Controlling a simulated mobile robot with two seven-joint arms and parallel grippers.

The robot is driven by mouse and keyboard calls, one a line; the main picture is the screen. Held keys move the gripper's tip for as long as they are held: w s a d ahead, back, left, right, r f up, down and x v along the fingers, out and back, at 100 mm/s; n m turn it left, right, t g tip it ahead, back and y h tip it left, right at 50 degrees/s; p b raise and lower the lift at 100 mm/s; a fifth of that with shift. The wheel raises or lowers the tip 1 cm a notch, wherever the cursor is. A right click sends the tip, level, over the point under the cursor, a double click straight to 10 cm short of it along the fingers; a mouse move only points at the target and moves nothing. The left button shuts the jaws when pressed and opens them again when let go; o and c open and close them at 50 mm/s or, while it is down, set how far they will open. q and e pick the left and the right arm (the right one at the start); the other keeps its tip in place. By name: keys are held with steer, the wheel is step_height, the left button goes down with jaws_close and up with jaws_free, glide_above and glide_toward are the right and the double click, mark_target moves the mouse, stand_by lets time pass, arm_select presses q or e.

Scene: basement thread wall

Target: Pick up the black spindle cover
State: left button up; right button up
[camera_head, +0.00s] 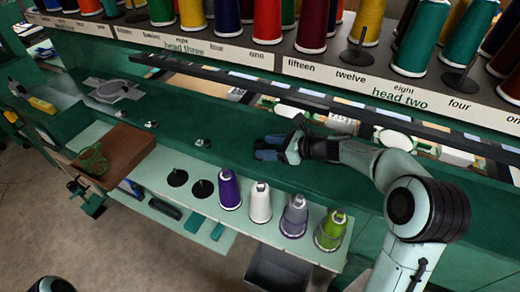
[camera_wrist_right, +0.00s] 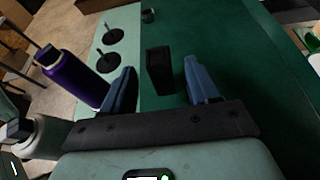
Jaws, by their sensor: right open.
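A small upright black block, which looks like the black spindle cover (camera_wrist_right: 159,70), stands on the green surface in the right wrist view. My right gripper (camera_wrist_right: 160,90) is open, with one blue finger on each side of the block. Gaps show between the block and both fingers, and the block sits a little beyond the hand. In the head view my right gripper (camera_head: 270,148) is over the green ledge, pointing left; I cannot clearly separate the cover from the dark fingers there. My left gripper is not in view.
A lower pale shelf holds thread cones: purple (camera_head: 229,188), white (camera_head: 260,203), grey-purple (camera_head: 294,216) and green (camera_head: 331,231). Two empty black spindles (camera_head: 202,189) stand left of them. A rack of cones (camera_head: 310,28) runs above. The ledge left of the gripper is mostly clear.

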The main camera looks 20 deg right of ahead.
mark_target(264, 146)
steer(key=x, duration=0.3)
steer(key=shift+w+a+f, duration=0.1)
steer(key=shift+w+a, duration=0.05)
steer(key=shift+w, duration=0.15)
steer(key=shift+s, duration=0.15)
steer(key=shift+c, duration=0.6)
steer(key=c, duration=0.9)
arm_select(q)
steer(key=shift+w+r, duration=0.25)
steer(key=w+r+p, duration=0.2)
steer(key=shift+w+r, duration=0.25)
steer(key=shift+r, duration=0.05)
arm_select(e)
step_height(264, 146, up, 10)
steer(key=shift+r, duration=0.1)
